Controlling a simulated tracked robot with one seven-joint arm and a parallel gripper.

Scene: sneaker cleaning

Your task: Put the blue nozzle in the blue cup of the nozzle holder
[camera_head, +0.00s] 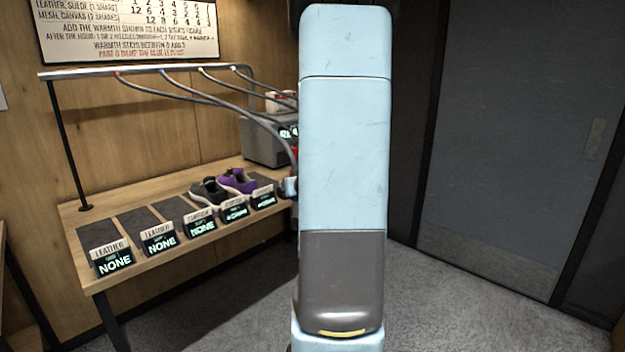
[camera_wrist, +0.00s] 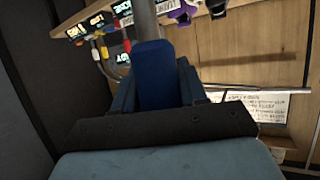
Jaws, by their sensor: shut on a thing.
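My gripper (camera_wrist: 155,98) is shut on the blue nozzle (camera_wrist: 154,72), which fills the space between its fingers in the wrist view. A thick grey hose (camera_wrist: 145,22) runs from the nozzle to the top of that view. Left of the nozzle are other coloured nozzles: a red one (camera_wrist: 126,44), a yellow one (camera_wrist: 103,50) and a white one (camera_wrist: 95,55). They are near small lit labels (camera_wrist: 96,20). I cannot make out the blue cup. In the head view my arm hides the held nozzle and most of the holder area.
A wooden bench (camera_head: 150,268) carries several sloped pads with lit signs, a dark shoe (camera_head: 208,192) and a purple shoe (camera_head: 238,181). A grey machine (camera_head: 262,142) stands behind. Hoses hang from an overhead rail (camera_head: 140,70). The grey floor (camera_head: 450,310) at right is clear.

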